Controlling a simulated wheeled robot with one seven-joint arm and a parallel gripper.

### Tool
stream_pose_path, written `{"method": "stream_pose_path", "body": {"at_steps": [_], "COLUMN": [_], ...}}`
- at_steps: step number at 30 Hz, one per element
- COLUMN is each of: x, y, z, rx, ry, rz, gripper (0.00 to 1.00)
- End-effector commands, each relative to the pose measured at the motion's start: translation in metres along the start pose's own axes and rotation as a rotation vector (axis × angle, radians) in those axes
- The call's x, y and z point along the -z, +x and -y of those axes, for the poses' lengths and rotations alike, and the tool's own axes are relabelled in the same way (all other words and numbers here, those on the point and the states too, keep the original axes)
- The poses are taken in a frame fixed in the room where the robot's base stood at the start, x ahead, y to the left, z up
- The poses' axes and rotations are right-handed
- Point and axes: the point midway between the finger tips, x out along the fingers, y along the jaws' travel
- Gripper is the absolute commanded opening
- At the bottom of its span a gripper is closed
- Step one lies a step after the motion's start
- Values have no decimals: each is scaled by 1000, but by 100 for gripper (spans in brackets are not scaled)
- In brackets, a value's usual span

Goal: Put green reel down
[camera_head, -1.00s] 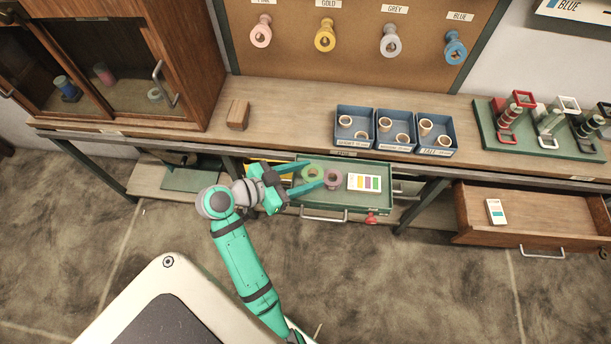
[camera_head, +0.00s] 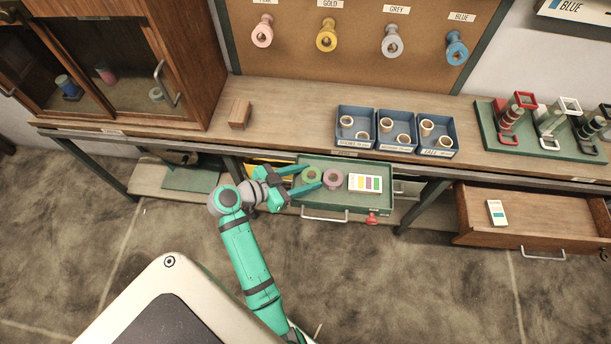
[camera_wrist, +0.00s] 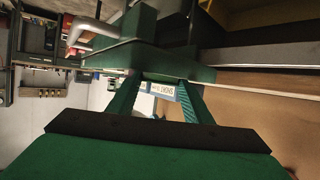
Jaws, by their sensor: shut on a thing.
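The green reel (camera_head: 312,174) is at the fingertips of my gripper (camera_head: 308,180), over the left part of the open green drawer (camera_head: 349,204). My gripper is shut on the green reel, with one finger on its far side and one on its near side. Whether the reel touches the drawer floor, I cannot tell. A mauve-pink reel (camera_head: 333,178) is just to its right, close to the near fingertip. In the wrist view my gripper's two fingers (camera_wrist: 162,84) show, but I cannot make out the reel there.
A card with coloured bars (camera_head: 366,183) lies right of the reels in the drawer. A red piece (camera_head: 374,219) is at the drawer's front. Blue bins (camera_head: 354,141) stand on the bench behind. A wooden drawer (camera_head: 530,231) is open at right.

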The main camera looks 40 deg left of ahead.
Motion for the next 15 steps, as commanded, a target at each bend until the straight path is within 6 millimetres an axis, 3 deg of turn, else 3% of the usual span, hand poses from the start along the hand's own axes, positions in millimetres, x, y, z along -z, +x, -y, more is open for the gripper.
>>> {"method": "stream_pose_path", "body": {"at_steps": [1, 2, 3, 15], "x": [-2, -1, -1, 1], "y": [1, 0, 0, -3], "z": [0, 0, 0, 0], "rx": [-1, 0, 0, 1], "ry": [-1, -1, -1, 0], "rz": [0, 0, 0, 0], "gripper": [21, 53, 62, 64]}}
